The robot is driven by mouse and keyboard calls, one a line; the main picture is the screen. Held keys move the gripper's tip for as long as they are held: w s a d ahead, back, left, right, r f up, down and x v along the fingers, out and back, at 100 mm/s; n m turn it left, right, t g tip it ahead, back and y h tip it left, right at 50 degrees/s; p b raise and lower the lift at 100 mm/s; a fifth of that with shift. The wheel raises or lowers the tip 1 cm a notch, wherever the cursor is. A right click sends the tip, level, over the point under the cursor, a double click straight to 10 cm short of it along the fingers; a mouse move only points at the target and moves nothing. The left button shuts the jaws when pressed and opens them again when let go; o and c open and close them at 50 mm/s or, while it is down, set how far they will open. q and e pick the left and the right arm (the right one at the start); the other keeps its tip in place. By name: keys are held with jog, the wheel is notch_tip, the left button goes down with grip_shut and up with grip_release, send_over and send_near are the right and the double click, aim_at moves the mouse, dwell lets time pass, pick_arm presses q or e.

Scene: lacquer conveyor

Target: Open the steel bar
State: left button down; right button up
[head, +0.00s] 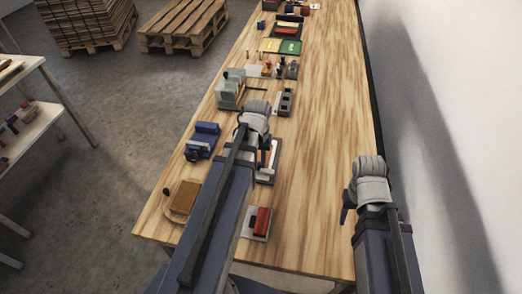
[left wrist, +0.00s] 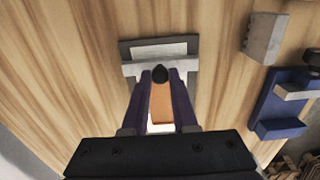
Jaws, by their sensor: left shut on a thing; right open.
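The steel bar (left wrist: 131,69) is a pale strip lying across a dark plate with a white sheet (left wrist: 160,50) in the left wrist view. A black knob (left wrist: 160,72) sits at the bar's middle. My left gripper (left wrist: 160,80) has its purple fingertips closed around this knob. An orange strip (left wrist: 178,108) lies on the plate, seen between the fingers. In the head view, my left arm covers most of this fixture, and only its right edge (head: 275,160) shows. My right gripper (head: 346,208) is open and empty over the right side of the table.
A blue vise-like device (head: 203,140) stands left of the fixture. A grey block device (head: 231,92) is farther back, and a brown block on a tray (head: 185,196) is nearer. A red block (head: 262,220) lies in front. The wooden table's right side (head: 325,130) is clear.

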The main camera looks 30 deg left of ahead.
aim_at(259, 164)
pick_arm(q)
jog(key=c, duration=0.7)
grip_release()
notch_tip(259, 164, up, 8)
jog(key=p, duration=0.8)
jog(key=shift+f, duration=0.1)
pick_arm(e)
notch_tip(259, 164, up, 8)
jog(key=shift+f, duration=0.1)
pick_arm(q)
jog(key=shift+d, duration=0.1)
